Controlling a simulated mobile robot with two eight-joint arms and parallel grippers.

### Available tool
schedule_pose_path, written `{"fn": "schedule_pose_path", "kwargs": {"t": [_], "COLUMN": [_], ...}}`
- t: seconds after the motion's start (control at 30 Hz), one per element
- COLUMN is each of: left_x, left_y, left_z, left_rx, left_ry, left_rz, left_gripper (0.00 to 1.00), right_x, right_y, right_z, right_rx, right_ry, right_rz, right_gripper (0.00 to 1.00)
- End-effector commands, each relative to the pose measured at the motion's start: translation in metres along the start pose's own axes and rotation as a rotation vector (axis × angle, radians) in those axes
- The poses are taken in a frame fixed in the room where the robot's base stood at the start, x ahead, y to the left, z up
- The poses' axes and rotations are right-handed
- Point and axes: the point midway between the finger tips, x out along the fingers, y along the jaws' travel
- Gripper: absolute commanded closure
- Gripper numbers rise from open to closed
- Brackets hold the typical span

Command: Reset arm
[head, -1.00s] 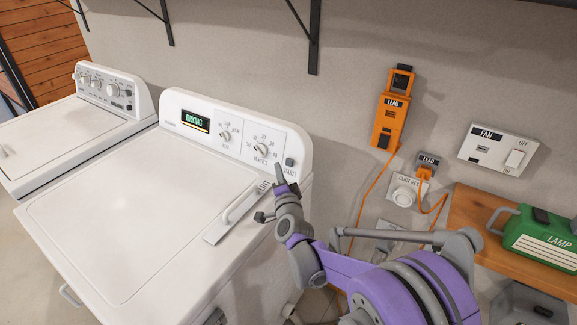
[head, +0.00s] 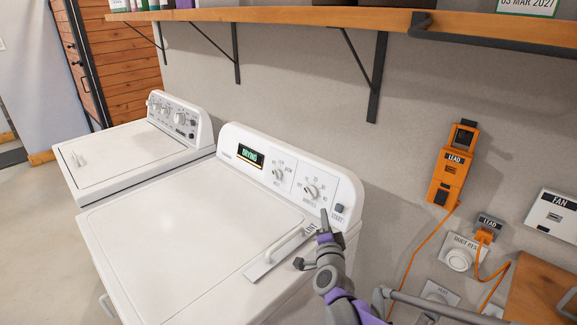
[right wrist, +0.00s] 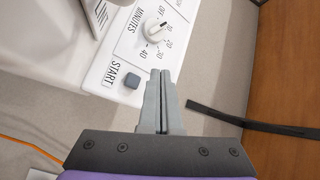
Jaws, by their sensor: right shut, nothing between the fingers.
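My right gripper (head: 324,222) is at the front-right corner of the white dryer's control panel (head: 290,180), just below the start button (head: 340,208). In the right wrist view its two grey fingers (right wrist: 159,75) are together and empty, beside the dark start button (right wrist: 132,81) and apart from it as far as I can tell. The dryer's display (head: 250,155) reads DRYING in green. The minutes dial (head: 311,191) also shows in the right wrist view (right wrist: 156,27). My left gripper is not in view.
A second white machine (head: 130,150) stands at the left. A wooden shelf (head: 300,17) runs overhead on brackets. An orange LEAD device (head: 452,168) with a cable hangs on the wall at right.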

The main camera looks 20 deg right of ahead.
Motion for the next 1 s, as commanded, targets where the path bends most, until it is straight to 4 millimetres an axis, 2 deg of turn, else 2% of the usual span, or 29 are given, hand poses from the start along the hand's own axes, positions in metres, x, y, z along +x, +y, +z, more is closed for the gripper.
{"fn": "schedule_pose_path", "kwargs": {"t": [0.13,0.23,0.33,0.43,0.6,0.7,0.8,0.9,1.0], "left_x": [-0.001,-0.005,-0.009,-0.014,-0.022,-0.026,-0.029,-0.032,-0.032], "left_y": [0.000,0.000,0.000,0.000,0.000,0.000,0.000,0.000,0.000], "left_z": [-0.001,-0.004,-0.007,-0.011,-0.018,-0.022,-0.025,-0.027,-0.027], "left_rx": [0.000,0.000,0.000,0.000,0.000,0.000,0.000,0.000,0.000], "left_ry": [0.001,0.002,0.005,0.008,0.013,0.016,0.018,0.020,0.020], "left_rz": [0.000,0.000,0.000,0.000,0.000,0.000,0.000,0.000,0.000], "left_gripper": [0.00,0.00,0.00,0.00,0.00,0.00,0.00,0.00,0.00], "right_x": [-0.008,-0.028,-0.066,-0.115,-0.207,-0.260,-0.304,-0.334,-0.350], "right_y": [-0.007,-0.019,-0.029,-0.026,0.003,0.027,0.051,0.068,0.077], "right_z": [0.006,0.021,0.042,0.060,0.070,0.064,0.052,0.041,0.034], "right_rx": [-0.037,-0.134,-0.294,-0.479,-0.794,-0.961,-1.096,-1.186,-1.234], "right_ry": [-0.039,-0.141,-0.295,-0.466,-0.738,-0.881,-0.993,-1.069,-1.111], "right_rz": [0.006,0.025,0.060,0.108,0.212,0.284,0.353,0.407,0.440], "right_gripper": [1.00,1.00,1.00,1.00,1.00,1.00,1.00,1.00,1.00]}}
